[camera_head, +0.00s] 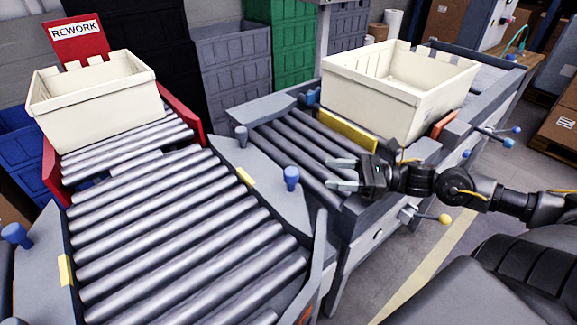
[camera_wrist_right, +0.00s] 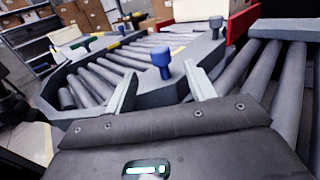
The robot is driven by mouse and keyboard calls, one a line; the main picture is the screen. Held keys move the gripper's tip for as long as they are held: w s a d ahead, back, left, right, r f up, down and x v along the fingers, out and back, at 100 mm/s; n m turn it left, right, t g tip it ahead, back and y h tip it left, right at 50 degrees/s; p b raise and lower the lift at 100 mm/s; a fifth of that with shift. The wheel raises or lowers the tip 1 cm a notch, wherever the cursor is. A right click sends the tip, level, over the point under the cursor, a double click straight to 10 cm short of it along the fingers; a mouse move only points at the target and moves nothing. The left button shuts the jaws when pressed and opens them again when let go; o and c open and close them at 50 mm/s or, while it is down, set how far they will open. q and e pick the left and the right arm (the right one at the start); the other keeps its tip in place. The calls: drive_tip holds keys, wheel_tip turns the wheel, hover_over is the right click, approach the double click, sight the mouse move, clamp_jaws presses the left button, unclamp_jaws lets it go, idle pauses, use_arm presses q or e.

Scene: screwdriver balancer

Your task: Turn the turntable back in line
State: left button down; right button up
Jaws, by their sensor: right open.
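The turntable (camera_head: 262,197) is a roller bed with grey side plates. Its rollers lie nearly parallel to those of the rework lane and at an angle to those of the right-hand lane. A blue peg (camera_head: 291,177) stands upright on its right side plate. It also shows in the right wrist view (camera_wrist_right: 161,61), ahead and between the lines of the fingers. My right gripper (camera_head: 345,174) is open and empty, right of the peg and apart from it, over the right-hand lane's rollers. Its fingers show in the right wrist view (camera_wrist_right: 160,85). My left gripper is not in view.
A cream bin (camera_head: 95,98) sits on the rework lane under a red REWORK sign (camera_head: 77,29). Another cream bin (camera_head: 370,98) sits on the right-hand lane behind a yellow bar (camera_head: 348,134). A yellow-knobbed lever (camera_head: 444,219) juts out below my right arm.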

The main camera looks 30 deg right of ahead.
sight(291, 170)
drive_tip(key=shift+w+a, duration=0.2)
drive_tip(key=shift+a, duration=0.15)
drive_tip(key=x, duration=0.9)
drive_tip(key=shift+r+p, duration=0.1)
drive_tip(key=shift+p, duration=0.2)
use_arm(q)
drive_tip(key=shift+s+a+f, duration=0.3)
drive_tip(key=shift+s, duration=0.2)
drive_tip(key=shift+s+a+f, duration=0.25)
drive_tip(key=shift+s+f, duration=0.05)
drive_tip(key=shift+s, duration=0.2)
use_arm(e)
drive_tip(key=shift+w+a, duration=0.35)
drive_tip(key=shift+a, duration=0.1)
clamp_jaws()
